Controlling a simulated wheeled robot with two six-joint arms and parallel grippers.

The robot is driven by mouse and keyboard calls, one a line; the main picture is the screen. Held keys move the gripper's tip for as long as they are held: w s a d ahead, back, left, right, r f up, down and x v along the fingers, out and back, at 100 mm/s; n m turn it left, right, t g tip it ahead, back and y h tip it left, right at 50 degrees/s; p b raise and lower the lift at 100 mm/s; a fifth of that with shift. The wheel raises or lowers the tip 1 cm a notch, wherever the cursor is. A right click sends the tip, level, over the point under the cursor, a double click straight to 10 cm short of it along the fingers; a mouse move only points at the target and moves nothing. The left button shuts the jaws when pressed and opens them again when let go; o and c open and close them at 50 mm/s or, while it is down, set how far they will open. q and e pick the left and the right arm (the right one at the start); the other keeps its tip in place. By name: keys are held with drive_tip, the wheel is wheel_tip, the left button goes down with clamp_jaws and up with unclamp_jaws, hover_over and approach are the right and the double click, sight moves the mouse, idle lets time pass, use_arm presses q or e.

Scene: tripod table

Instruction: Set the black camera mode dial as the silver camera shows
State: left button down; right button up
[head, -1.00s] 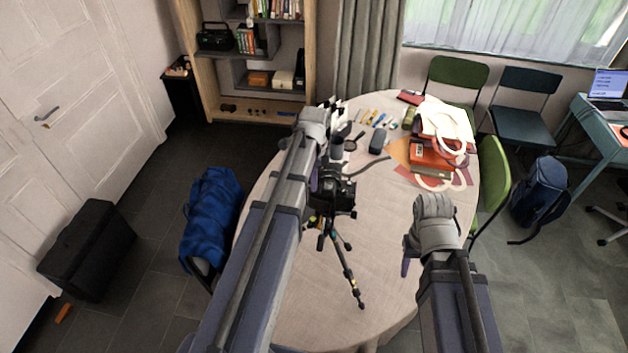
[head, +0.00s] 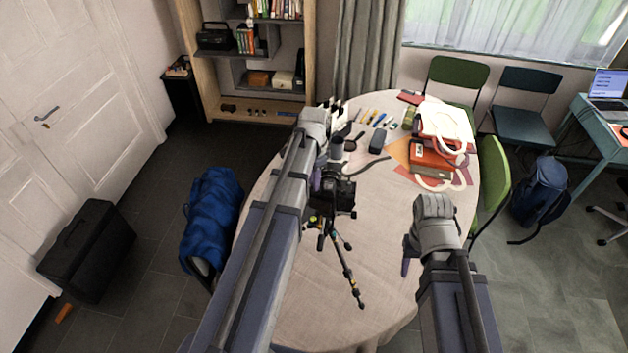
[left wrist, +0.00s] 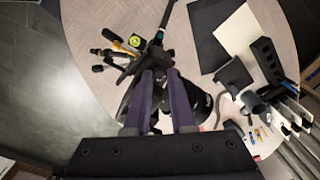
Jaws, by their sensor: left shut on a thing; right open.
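The black camera (head: 338,194) stands on a small tripod (head: 346,264) on the round table, left of its middle. My left gripper (head: 317,186) reaches down to the left side of this camera and is shut on a small part there, apparently the mode dial. The dial itself is hidden by the fingers. In the left wrist view the two purple fingers (left wrist: 157,80) come close together against the dark camera body (left wrist: 196,106). I cannot make out the silver camera or its dial setting. My right gripper (head: 406,262) is open and empty over the table's right front part.
The round table (head: 385,245) has free cloth at the front. Behind the camera are a dark cylinder (head: 336,148), a dark case (head: 377,140) and several pens. A chair with blue cloth (head: 211,215) stands left.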

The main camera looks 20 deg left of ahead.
idle(0.4)
use_arm(q)
drive_tip(key=c, duration=0.8)
unclamp_jaws()
drive_tip(key=shift+o, duration=0.2)
drive_tip(key=m, duration=0.5)
wheel_tip(320, 180, up, 8)
drive_tip(key=p, duration=0.8)
drive_tip(key=s+d+f+n+b, duration=0.3)
drive_tip(key=s+d+n, duration=0.7)
drive_tip(key=s+d+f+b, duration=0.1)
drive_tip(key=d+f+b, duration=0.2)
drive_tip(key=f+b, duration=0.5)
drive_tip(key=s+d+f+b, duration=0.2)
drive_tip(key=d+f+b, duration=0.1)
drive_tip(key=f+b, duration=0.5)
drive_tip(key=s+d+f+y+b, duration=0.1)
drive_tip(key=d+f+b, duration=0.3)
drive_tip(key=f+b, duration=0.4)
drive_tip(key=shift+s+f+b, duration=0.3)
drive_tip(key=shift+s, duration=0.45)
